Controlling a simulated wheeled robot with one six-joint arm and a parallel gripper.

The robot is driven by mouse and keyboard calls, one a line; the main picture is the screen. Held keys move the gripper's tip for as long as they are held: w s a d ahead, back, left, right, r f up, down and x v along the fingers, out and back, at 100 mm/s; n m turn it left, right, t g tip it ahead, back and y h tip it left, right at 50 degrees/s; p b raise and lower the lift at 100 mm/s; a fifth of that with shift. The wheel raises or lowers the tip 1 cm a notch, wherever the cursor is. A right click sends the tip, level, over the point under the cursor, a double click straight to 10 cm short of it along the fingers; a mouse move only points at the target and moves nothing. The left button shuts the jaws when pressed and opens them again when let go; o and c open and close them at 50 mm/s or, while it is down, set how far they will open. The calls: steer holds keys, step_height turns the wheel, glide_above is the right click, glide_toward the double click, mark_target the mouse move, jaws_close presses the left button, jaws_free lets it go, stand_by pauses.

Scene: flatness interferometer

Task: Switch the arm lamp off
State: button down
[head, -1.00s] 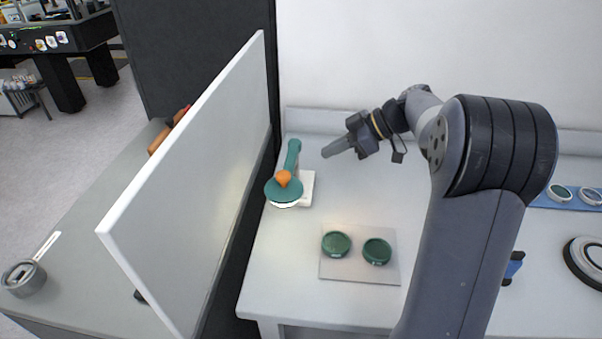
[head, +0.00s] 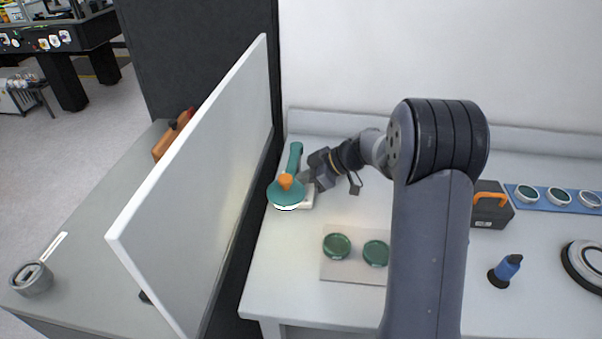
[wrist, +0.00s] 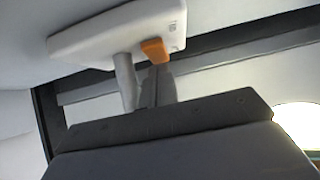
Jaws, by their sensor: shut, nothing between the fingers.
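The arm lamp (head: 295,160) stands at the left end of the white bench, with a teal arm and shade, an orange knob (head: 286,181) on top of the shade and a white base (head: 307,200). In the wrist view the white base (wrist: 100,38) carries an orange switch (wrist: 154,50), and a bright white glow (wrist: 298,122) shows at the right. My gripper (head: 304,179) is shut and empty, just right of the shade. In the wrist view its fingertips (wrist: 158,78) are close to the orange switch; I cannot tell whether they touch it.
A tall white panel (head: 200,190) stands left of the lamp. A plate (head: 345,273) with two green discs lies in front.

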stand_by(0.3)
steer(key=shift+a+f+h+b, duration=0.1)
steer(key=shift+f+h+b, duration=0.15)
steer(key=shift+h+b, duration=0.2)
steer(key=shift+a, duration=0.1)
steer(key=shift+w+a+r+b, duration=0.1)
steer(key=shift+w+a+b, duration=0.05)
steer(key=shift+a+b, duration=0.35)
steer(key=shift+r, duration=0.2)
steer(key=shift+a+r, duration=0.1)
steer(key=shift+r, duration=0.05)
